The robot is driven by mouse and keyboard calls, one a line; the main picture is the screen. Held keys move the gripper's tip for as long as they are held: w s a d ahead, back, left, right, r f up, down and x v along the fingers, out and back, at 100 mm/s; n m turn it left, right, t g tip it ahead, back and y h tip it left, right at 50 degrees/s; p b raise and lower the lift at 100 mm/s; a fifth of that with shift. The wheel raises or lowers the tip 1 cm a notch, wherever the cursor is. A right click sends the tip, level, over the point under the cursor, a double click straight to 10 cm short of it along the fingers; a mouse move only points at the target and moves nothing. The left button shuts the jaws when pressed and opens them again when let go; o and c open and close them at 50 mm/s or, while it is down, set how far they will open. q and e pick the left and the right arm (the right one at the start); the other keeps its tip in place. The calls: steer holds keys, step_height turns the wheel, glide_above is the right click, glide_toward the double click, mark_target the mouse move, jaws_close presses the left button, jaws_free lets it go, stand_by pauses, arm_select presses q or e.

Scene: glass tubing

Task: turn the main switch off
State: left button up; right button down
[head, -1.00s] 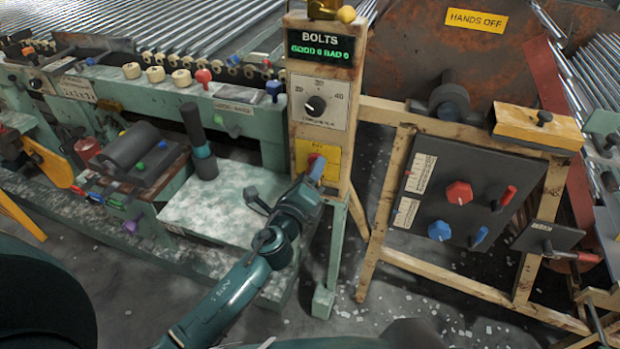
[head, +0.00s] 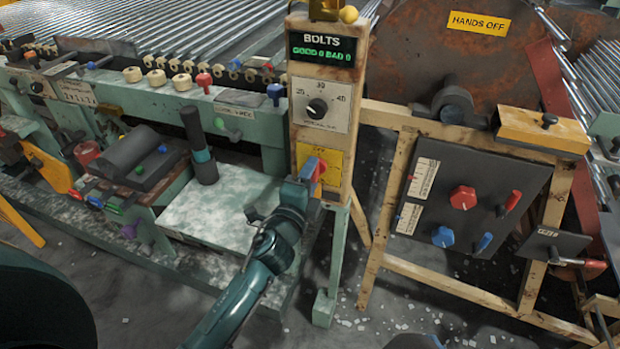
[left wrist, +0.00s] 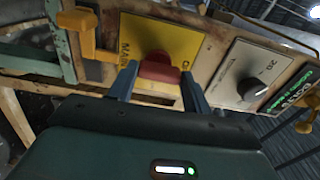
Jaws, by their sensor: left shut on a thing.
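The main switch is a red handle (head: 321,169) on a yellow plate (head: 336,162), low on the front of the wooden control post. In the left wrist view the red handle (left wrist: 160,68) sits between the two blue-grey fingers, in front of the yellow plate (left wrist: 170,38), which reads "MAIN" on its left part. My left gripper (head: 312,167) reaches the plate from below and is shut on the red handle, one finger on each side. The fingers hide part of the handle and the plate's lettering in the head view. My right gripper is not in view.
Above the plate are a black dial (head: 318,107) and a "BOLTS" display (head: 321,48). A dark panel (head: 470,165) with red and blue knobs stands to the right. A green bench with a pale plate (head: 222,212) lies left. A yellow bracket (left wrist: 84,30) juts beside the switch.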

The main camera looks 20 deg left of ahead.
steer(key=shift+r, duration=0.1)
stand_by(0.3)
arm_select(q)
steer(key=o, duration=0.7)
steer(key=shift+c, duration=0.2)
steer(key=o, duration=0.3)
steer(key=s+b, duration=0.1)
steer(key=s, duration=1.2)
steer(key=shift+s+a, duration=0.1)
steer(key=shift+a, duration=0.1)
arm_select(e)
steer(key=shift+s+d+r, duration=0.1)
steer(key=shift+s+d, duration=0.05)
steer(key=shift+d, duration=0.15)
